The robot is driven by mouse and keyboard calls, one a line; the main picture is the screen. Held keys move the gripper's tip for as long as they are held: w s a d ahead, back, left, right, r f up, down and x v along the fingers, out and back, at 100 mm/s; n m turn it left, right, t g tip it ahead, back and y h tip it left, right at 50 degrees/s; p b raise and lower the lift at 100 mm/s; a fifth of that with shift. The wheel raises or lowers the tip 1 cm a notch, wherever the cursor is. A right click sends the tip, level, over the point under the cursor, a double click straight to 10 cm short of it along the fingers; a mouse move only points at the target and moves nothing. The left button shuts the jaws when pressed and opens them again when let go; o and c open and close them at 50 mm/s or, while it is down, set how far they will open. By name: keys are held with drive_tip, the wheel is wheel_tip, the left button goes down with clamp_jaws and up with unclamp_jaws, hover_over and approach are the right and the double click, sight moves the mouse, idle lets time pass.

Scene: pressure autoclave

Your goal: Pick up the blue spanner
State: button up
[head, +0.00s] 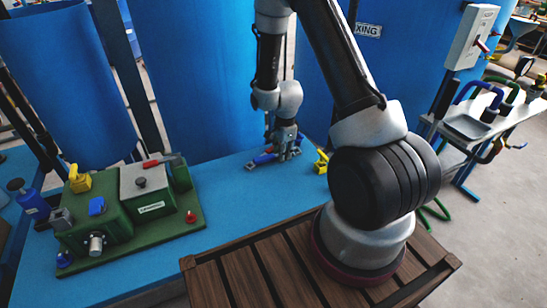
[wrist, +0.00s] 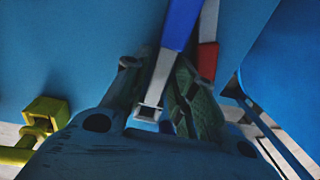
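The blue spanner (wrist: 182,22) has a blue handle and a bare metal end. In the wrist view its metal part runs between my two fingers, with the end close to my palm. My gripper (wrist: 157,68) has its fingers drawn inward, one on each side of the spanner. I cannot tell whether both fingers touch it. In the head view my gripper (head: 284,150) is down at the blue table, and the blue spanner (head: 264,158) shows just left of the fingers. The fingers hide part of it.
A red-handled tool (wrist: 207,58) lies close beside the spanner. A yellow object (head: 321,162) stands right of my gripper, near the edge of the blue table (head: 225,190). A green apparatus (head: 120,205) stands at left. Blue cylinders rise behind.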

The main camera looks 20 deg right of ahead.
clamp_jaws()
drive_tip(key=shift+r, duration=0.15)
